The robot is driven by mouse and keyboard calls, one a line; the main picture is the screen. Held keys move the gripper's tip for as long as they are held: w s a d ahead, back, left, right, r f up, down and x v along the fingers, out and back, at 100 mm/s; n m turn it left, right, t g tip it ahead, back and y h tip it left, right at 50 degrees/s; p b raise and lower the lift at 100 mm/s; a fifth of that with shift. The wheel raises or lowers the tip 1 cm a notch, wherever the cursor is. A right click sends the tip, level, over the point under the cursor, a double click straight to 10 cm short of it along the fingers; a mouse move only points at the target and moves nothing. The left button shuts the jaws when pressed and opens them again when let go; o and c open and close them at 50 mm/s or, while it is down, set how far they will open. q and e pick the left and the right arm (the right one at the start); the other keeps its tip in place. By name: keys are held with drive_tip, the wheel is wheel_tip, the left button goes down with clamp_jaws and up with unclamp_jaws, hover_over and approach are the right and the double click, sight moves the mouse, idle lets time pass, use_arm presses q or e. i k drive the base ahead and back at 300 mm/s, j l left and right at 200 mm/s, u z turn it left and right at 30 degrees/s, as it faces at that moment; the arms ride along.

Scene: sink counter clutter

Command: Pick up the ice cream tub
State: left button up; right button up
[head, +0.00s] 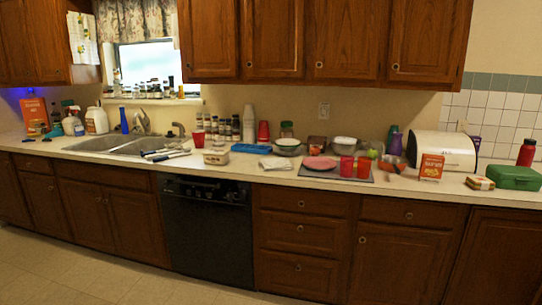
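A small, low white tub with a brownish label band (216,157) stands near the counter's front edge, right of the sink. It looks most like the ice cream tub, but its label is too small to read. It appears upright, with a red cup (198,139) behind it to the left. Neither of my grippers shows in the head view.
The long white counter (235,168) runs across the view above wooden cabinets and a black dishwasher (205,220). The sink (110,145) is to the left. A folded white cloth (277,164), pink plate (320,163), several red cups and a white bread box (443,149) crowd the right. The floor in front is clear.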

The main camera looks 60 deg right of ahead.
sight(211, 156)
drive_tip(key=z, duration=1.5)
drive_tip(key=i+l+u, duration=0.15)
drive_tip(key=i+l, duration=0.75)
drive_tip(key=i+l+u, duration=0.1)
drive_tip(key=i, duration=0.3)
drive_tip(key=i+l+u, duration=0.1)
drive_tip(key=i+l, duration=0.15)
drive_tip(key=i+l+u, duration=0.15)
drive_tip(key=i, duration=0.35)
